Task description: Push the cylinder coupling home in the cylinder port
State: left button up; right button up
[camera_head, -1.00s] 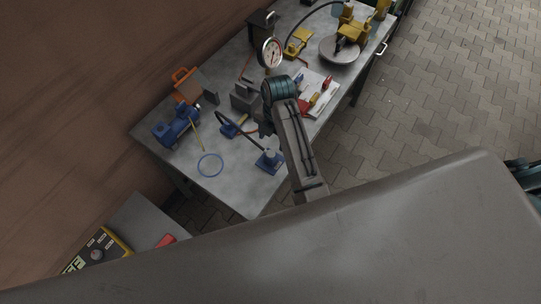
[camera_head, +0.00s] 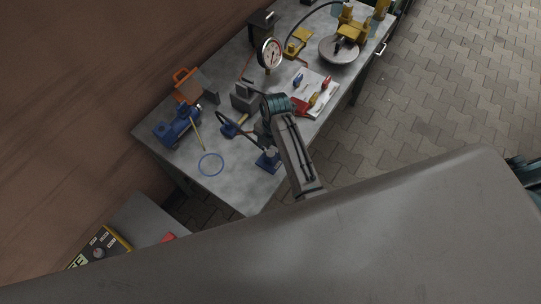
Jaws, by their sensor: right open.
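My right gripper (camera_head: 266,140) is over the near part of the bench, just above a small blue cylinder on a blue base plate (camera_head: 268,163). The wrist partly hides the fingers, and they look open and empty. A black hose (camera_head: 233,131) arcs from a small blue block (camera_head: 229,131) towards the cylinder. Its end by the cylinder is too small and too hidden to tell coupling from port, or whether they touch. My left gripper is not in view.
Bare bench lies around the ring.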

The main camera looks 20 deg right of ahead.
aim_at(271, 153)
jog(key=shift+f+p, duration=0.45)
jog(key=shift+p, duration=0.05)
notch_tip(271, 153, down, 3)
jog(key=shift+f+p, duration=0.15)
jog(key=shift+p, duration=0.5)
jog(key=shift+f, duration=0.55)
jog(key=shift+c, duration=0.2)
jog(key=c, duration=1)
